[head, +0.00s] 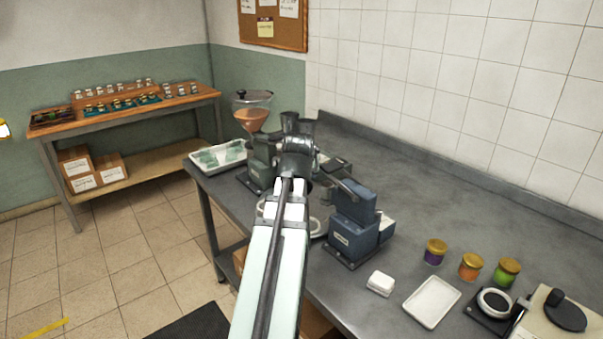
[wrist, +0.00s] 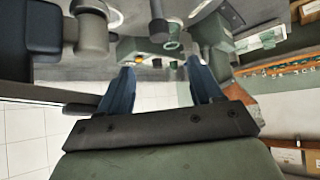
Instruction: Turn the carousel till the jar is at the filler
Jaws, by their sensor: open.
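The filler, with its clear hopper (head: 251,112) of orange-brown contents, stands at the far left part of the grey bench. A pale curved rim (head: 321,229), perhaps part of the carousel, shows beside my arm in the head view. My arm hides most of what lies there, and I cannot make out the jar. In the wrist view my gripper (wrist: 163,88) is open, with its two blue fingers apart and nothing between them. A green machine part with a ring (wrist: 150,48) shows beyond the fingertips; I cannot tell if they touch it.
A blue machine (head: 352,225) stands right of my arm. Three gold-lidded jars, purple (head: 435,252), orange (head: 470,266) and green (head: 507,271), stand further right. Near them are a white box (head: 380,283), a white tray (head: 432,301) and a scale (head: 560,318). A white tray (head: 218,156) lies left of the filler.

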